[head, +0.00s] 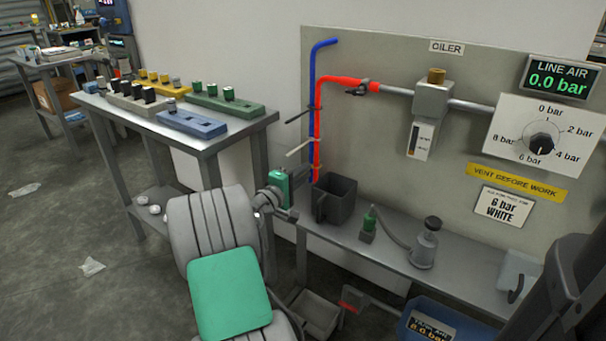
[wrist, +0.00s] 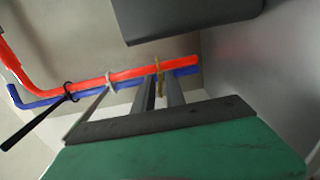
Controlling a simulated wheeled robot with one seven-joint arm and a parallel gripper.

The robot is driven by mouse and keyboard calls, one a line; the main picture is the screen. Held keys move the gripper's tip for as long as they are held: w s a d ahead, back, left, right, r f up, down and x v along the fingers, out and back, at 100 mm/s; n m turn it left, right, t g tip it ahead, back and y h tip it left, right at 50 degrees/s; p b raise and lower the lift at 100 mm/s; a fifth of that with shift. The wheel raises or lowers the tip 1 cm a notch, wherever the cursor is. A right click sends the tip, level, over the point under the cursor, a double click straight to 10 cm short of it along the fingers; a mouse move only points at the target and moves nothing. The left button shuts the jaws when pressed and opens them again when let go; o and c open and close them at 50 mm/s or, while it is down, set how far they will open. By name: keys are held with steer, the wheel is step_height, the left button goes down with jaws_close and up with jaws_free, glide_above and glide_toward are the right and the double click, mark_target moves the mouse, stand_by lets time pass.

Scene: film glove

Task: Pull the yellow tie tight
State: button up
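The yellow tie (wrist: 158,68) is around the red hose (wrist: 120,76) and the blue hose (wrist: 40,104) in the wrist view, with its tail pointing toward my gripper. My gripper (wrist: 163,88) has one finger on each side of that tail, with a gap between them. I see no firm contact. In the head view my gripper (head: 303,184) is at the lower end of the upright hoses, above the bench. The yellow tie (head: 317,167) is small there and partly unclear.
A white tie (head: 298,149) and a black tie (head: 299,116) sit higher on the hoses, tails sticking out left. A dark open bin (head: 336,201) stands on the bench close to my gripper. A green-topped bottle (head: 368,224) and a grey pump-like fitting (head: 425,245) stand farther right.

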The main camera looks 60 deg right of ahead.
jaws_close()
stand_by(1.0)
